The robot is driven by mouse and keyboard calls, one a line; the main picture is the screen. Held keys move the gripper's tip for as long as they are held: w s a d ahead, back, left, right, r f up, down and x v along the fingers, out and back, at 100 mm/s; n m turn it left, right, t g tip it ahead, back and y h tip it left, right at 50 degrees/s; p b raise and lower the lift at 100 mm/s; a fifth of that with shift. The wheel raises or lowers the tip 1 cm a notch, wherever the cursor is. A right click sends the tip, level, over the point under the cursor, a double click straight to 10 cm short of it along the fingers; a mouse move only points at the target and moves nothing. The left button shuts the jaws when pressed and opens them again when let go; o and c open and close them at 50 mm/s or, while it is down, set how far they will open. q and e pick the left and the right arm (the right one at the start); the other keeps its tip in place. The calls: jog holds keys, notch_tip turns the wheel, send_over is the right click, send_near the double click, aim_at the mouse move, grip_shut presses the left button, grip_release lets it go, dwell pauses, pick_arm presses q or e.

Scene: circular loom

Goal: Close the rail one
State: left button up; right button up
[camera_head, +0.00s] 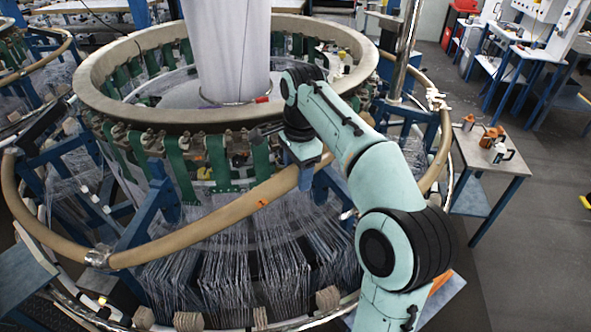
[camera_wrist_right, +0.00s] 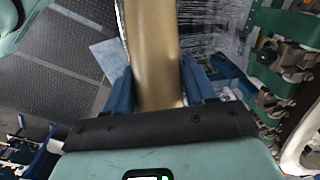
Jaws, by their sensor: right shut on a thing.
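The tan curved rail (camera_head: 215,222) crosses the front of the circular loom, from a silver joint (camera_head: 99,258) at the lower left up to my right gripper. My right gripper (camera_head: 308,172) is shut around the rail near its right part. In the right wrist view, the blue fingers (camera_wrist_right: 157,88) sit on both sides of the tan rail (camera_wrist_right: 152,45). Another tan rail stretch (camera_head: 443,135) curves down the loom's right side. My forearm hides the area between the two stretches, so I cannot tell whether they meet. My left gripper is not in view.
The loom's thick upper ring (camera_head: 110,112) and green straps (camera_head: 182,170) stand just behind the gripper. Fine threads (camera_head: 225,265) hang below the rail. A small table (camera_head: 490,160) with orange and white containers stands at right. Grey floor (camera_head: 540,225) is open at right.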

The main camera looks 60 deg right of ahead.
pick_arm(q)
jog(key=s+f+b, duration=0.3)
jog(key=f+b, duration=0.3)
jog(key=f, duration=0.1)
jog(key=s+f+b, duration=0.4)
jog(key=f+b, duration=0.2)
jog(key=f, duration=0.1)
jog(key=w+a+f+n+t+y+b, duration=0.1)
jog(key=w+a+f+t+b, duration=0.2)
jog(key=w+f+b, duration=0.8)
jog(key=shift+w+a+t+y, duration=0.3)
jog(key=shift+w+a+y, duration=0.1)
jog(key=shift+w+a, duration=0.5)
pick_arm(e)
jog(key=s+d+f+t+y, duration=0.1)
jog(key=s+f+t, duration=0.1)
jog(key=f, duration=1.2)
jog(key=s+d+f+t+y, duration=0.1)
jog(key=s+f, duration=0.4)
jog(key=f, duration=1)
jog(key=shift+d+f+t, duration=0.2)
jog(key=shift+d+t, duration=0.25)
jog(key=shift+t, duration=0.75)
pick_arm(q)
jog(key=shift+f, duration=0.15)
pick_arm(e)
jog(key=o, duration=1.4)
jog(key=shift+f, duration=0.1)
jog(key=shift+d, duration=0.15)
